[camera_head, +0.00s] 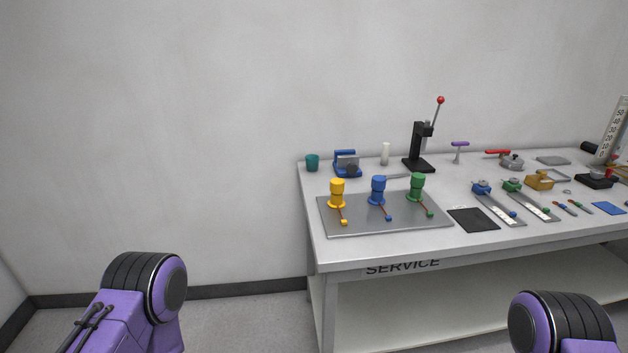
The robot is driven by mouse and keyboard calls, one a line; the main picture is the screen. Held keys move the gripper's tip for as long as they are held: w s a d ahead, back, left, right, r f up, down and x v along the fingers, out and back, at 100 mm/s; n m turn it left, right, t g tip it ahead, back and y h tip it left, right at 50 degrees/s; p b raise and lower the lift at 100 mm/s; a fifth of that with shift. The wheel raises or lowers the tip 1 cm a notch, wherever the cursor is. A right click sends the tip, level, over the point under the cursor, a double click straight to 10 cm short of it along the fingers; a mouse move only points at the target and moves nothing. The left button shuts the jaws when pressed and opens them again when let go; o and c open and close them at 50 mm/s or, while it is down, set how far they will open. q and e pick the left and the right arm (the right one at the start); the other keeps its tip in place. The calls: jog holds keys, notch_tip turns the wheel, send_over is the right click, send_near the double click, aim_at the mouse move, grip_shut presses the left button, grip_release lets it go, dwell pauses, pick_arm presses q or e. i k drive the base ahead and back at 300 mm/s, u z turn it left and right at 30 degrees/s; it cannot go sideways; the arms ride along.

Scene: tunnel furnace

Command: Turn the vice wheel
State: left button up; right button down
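A small blue vice (346,162) stands at the back left of the service table. It has a grey jaw or plate on its front. A dark round part (352,170) shows low on its front, but it is too small to tell whether this is the wheel. Two purple arm links of mine show at the bottom left and bottom right, well short of the vice. Neither gripper is in view.
The table (450,251) carries a grey plate (392,231) with yellow, blue and green fixtures in front of the vice. A teal cup (312,162) and a white bottle (385,153) flank the vice. A black press (417,150) stands further right. Floor left of the table is clear.

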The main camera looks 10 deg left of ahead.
aim_at(351, 167)
jog(key=u, duration=1.6)
jog(key=i, duration=0.85)
jog(key=z, duration=2.45)
